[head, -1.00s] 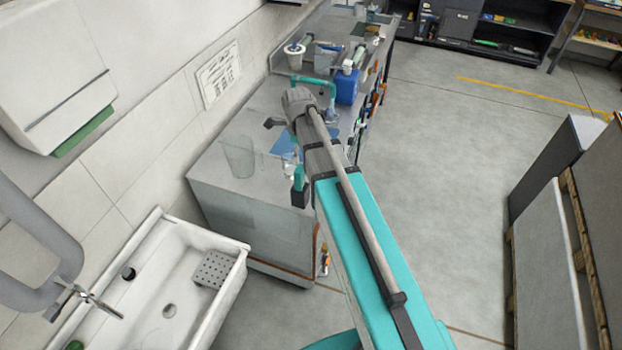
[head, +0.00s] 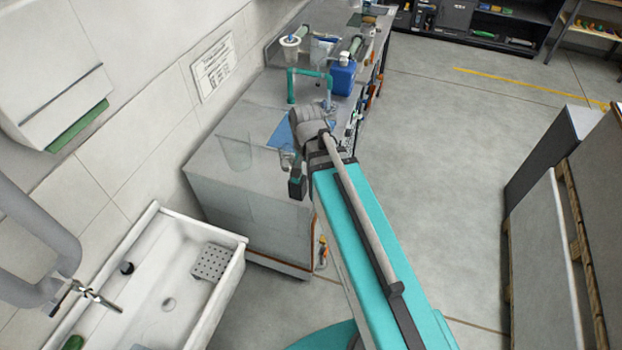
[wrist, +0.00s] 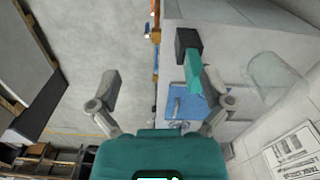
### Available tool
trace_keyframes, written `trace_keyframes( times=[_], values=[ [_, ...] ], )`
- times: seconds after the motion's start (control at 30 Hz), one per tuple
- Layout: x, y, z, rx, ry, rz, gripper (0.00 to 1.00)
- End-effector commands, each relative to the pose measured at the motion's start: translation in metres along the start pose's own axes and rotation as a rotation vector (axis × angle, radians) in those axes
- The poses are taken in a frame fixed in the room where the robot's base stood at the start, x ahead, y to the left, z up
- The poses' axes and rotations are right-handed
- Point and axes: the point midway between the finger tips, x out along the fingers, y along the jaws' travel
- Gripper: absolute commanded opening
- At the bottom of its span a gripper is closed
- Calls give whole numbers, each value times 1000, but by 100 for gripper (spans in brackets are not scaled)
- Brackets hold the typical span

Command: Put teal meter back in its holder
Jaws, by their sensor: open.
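The teal meter (wrist: 194,78), a teal body with a dark block at one end, shows in the wrist view beside the right finger. In the head view its dark end (head: 296,187) shows at the bench's near right corner, partly hidden by my arm. My gripper (wrist: 162,80) is open, its two grey fingers spread wide above the bench edge, with nothing clasped between them. I cannot tell whether the right finger touches the meter. A blue mat (wrist: 182,104) lies on the bench beyond the meter. I cannot make out the meter's holder.
A clear beaker (head: 237,153) stands on the bench near the wall. A teal stand (head: 292,88) and a blue container (head: 342,80) are further back. A white sink (head: 190,310) is at the lower left. Panels (head: 545,235) stand at right; the floor between is clear.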

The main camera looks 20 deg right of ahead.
Motion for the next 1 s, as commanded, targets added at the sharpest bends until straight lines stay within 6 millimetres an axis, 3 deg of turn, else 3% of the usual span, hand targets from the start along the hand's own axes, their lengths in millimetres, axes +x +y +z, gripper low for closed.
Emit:
trace_keyframes(
  times=[0.2,0.4,1.0],
  values=[
    [0,13,22,-314,0,0,99],
    [0,18,31,-480,0,0,99],
    [0,19,32,-516,0,0,99]
  ],
)
